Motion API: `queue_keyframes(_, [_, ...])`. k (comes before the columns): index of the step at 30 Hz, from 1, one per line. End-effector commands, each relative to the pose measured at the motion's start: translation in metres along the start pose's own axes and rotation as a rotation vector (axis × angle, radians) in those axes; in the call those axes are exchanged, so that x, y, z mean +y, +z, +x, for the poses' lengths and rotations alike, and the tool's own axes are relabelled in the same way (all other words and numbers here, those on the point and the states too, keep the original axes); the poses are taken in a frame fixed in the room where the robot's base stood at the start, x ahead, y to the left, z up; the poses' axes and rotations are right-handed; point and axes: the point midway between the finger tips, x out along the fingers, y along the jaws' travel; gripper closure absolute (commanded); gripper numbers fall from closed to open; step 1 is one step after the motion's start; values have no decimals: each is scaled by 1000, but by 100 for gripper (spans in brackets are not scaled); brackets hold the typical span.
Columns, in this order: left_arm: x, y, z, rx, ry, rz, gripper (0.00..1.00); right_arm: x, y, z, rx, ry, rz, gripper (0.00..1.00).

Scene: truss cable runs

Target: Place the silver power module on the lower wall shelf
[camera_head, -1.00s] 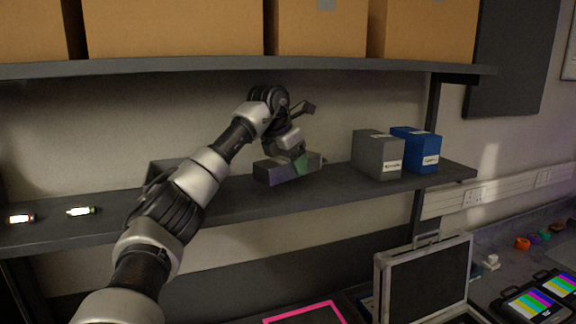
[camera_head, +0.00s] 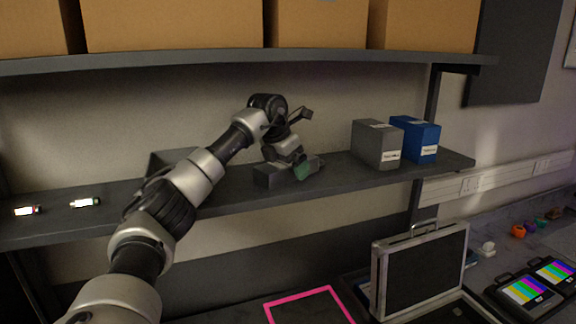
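The silver power module (camera_head: 268,178) is a low grey block with a green tint on its right part. It is at the middle of the lower wall shelf (camera_head: 235,200) and appears to touch its surface. My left gripper (camera_head: 292,160) comes down on the module from above and looks shut on it. The fingertips are partly hidden and small. My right gripper is not in view.
A grey labelled box (camera_head: 370,146) and a blue labelled box (camera_head: 420,140) stand to the right on the same shelf. Two small lit devices (camera_head: 85,203) lie at its left. Cardboard boxes (camera_head: 175,25) fill the upper shelf. An open case (camera_head: 420,275) stands below.

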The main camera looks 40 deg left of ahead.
Motion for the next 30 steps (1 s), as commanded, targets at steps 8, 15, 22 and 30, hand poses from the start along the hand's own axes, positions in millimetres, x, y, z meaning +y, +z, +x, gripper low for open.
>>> queue_keyframes(8, [0, 1, -3, -1, 0, 0, 4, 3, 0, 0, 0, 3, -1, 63])
queue_keyframes(15, [0, 1, -37, -8, 1, 0, 4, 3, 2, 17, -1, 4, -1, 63])
queue_keyframes(22, [1, -43, -61, -3, 3, 0, 4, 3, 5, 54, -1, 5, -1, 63])
queue_keyframes(30, [1, -93, -86, -2, 2, -1, 4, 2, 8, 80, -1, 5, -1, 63])
